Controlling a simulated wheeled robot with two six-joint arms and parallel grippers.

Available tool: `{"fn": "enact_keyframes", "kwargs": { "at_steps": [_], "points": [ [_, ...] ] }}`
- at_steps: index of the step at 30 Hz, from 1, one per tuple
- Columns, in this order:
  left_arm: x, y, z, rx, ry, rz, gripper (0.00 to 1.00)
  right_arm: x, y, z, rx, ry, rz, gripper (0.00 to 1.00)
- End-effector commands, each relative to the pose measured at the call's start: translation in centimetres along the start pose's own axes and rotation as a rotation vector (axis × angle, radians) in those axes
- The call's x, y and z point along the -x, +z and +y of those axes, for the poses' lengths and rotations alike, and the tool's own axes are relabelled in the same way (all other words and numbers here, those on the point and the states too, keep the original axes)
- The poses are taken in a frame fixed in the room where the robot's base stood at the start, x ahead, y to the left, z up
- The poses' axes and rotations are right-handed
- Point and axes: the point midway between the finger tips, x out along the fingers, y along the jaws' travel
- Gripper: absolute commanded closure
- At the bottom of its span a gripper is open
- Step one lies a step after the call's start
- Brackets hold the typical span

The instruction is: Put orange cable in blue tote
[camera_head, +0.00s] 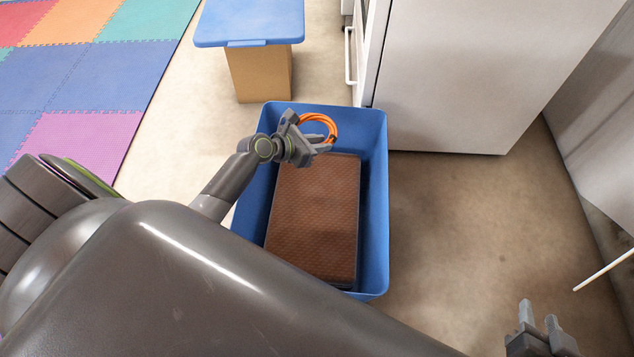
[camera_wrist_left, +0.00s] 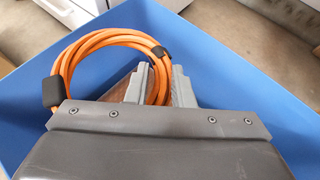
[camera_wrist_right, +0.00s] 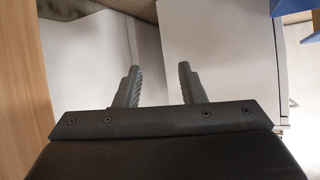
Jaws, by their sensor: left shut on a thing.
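The orange cable (camera_head: 321,122) is a coil with black ties. My left gripper (camera_head: 318,146) is shut on it, above the far part of the blue tote (camera_head: 374,190). In the left wrist view the coil (camera_wrist_left: 75,58) hangs between the fingers (camera_wrist_left: 155,88) and spreads to the left, with the blue tote (camera_wrist_left: 225,45) around it. A brown textured slab with a dark edge (camera_head: 314,215) lies in the tote. My right gripper (camera_head: 537,325) is at the lower right, away from the tote. In the right wrist view its fingers (camera_wrist_right: 158,85) are apart and empty.
A cardboard box with a blue lid (camera_head: 258,75) stands behind the tote. A white cabinet (camera_head: 480,75) stands at the back right. Coloured foam mats (camera_head: 60,75) cover the floor at left. The floor right of the tote (camera_head: 460,220) is clear.

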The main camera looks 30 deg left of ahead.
Motion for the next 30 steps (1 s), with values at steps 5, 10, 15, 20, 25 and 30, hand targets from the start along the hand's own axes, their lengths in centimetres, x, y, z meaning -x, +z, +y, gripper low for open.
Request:
{"fn": "enact_keyframes", "kwargs": {
  "at_steps": [5, 10, 15, 20, 25, 30],
  "points": [
    [-0.2, -0.4, 0.0, -0.002, 0.000, -0.002, 1.00, -0.2, -3.3, 0.2, 0.026, 0.016, 0.178, 0.64],
    [-0.4, -0.7, 0.0, -0.002, 0.001, -0.002, 1.00, 0.2, -6.5, 0.2, 0.051, 0.027, 0.347, 0.64],
    [-0.6, -1.0, 0.0, -0.002, 0.000, -0.002, 1.00, 1.1, -9.4, 0.1, 0.078, 0.035, 0.511, 0.64],
    [-0.7, -1.2, 0.0, -0.001, 0.000, -0.002, 1.00, 2.2, -11.5, -0.1, 0.099, 0.039, 0.637, 0.64],
    [-0.8, -1.3, 0.0, -0.001, 0.000, -0.002, 1.00, 2.9, -12.7, -0.2, 0.113, 0.041, 0.714, 0.64],
    [-0.8, -1.3, 0.0, -0.001, 0.001, -0.002, 1.00, 3.2, -13.1, -0.3, 0.117, 0.042, 0.738, 0.64]
  ]
}}
